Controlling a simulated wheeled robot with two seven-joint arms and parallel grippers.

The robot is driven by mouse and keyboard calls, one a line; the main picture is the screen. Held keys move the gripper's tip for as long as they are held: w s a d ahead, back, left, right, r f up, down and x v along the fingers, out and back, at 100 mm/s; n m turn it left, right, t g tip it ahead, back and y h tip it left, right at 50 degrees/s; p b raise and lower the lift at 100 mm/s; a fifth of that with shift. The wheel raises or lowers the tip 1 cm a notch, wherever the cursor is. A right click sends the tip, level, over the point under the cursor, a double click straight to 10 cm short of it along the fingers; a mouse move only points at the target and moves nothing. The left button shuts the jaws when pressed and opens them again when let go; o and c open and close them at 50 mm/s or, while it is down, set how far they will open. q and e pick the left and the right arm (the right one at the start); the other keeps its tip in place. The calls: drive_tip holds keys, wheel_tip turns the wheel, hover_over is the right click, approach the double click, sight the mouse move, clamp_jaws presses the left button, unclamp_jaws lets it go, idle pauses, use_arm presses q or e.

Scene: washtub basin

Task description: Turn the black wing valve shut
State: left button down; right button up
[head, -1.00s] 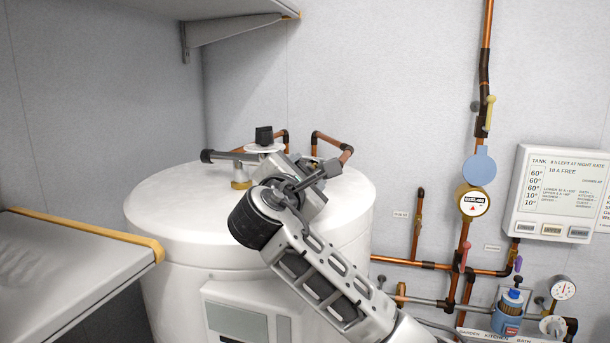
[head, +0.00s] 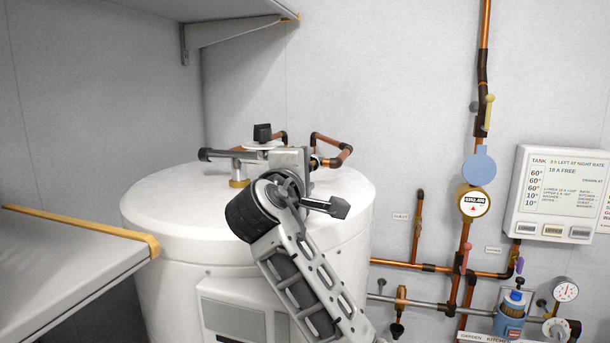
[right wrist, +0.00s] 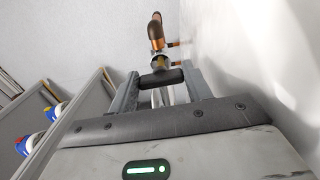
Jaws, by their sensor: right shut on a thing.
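The black wing valve (right wrist: 160,77) shows in the right wrist view as a dark bar lying across the gap between my fingers, below a copper pipe end. My right gripper (right wrist: 161,86) is shut on it, with one finger at each end of the bar. In the head view my right gripper (head: 292,158) is above the white tank's top, beside the copper pipe elbow. There its own body and wrist hide the valve handle. My left gripper is in neither view now.
The white tank (head: 160,215) stands in the corner, with a black knob (head: 262,132) and pipe fittings on top. A grey shelf (head: 70,260) is at left; another hangs above. The right wall carries copper pipes (head: 465,240), gauges and a panel (head: 560,190).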

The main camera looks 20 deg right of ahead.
drive_tip(key=shift+f+m, duration=0.1)
drive_tip(key=shift+m, duration=0.2)
idle(0.4)
drive_tip(key=o, duration=1)
drive_tip(key=shift+s+a, duration=0.1)
drive_tip(key=shift+s, duration=0.05)
